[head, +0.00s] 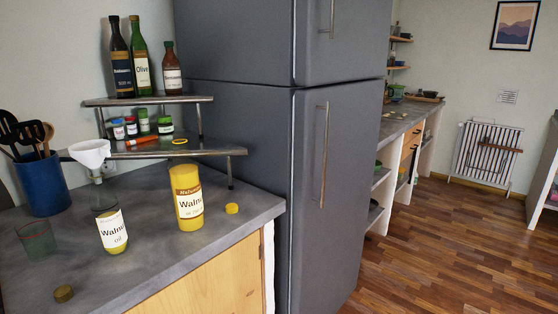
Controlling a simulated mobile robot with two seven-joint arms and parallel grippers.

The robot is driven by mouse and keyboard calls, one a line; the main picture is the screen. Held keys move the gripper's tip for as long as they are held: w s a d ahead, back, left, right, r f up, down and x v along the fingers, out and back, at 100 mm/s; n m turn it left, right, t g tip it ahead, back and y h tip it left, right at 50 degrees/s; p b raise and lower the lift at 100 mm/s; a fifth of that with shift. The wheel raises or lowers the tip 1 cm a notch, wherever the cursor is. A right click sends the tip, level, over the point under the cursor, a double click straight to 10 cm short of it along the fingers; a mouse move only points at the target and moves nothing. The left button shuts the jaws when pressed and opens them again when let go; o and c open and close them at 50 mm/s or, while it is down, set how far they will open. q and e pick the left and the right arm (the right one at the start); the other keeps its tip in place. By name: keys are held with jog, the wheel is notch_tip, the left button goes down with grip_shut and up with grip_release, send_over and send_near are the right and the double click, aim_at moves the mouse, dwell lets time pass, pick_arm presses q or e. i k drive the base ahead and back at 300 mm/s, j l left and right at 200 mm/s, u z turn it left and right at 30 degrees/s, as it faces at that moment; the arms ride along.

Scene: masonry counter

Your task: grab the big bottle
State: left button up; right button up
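A big yellow bottle (187,178) with a walnut label stands upright on the grey counter, near its right end. It looks open at the top. A yellow cap (232,208) lies on the counter just right of it. Neither of my grippers shows in the head view.
A drinking glass (36,240), a blue utensil pot (42,184) and a brownish cap (64,293) are on the counter (160,259). Behind stands a two-tier metal rack (185,153) with jars and tall bottles. A grey fridge (255,150) stands right.

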aim_at(183, 167)
jog(key=i+l+u, duration=0.25)
jog(key=i+l, duration=0.2)
jog(key=l, duration=0.15)
jog(key=i+l+u, duration=0.15)
jog(key=l, duration=0.2)
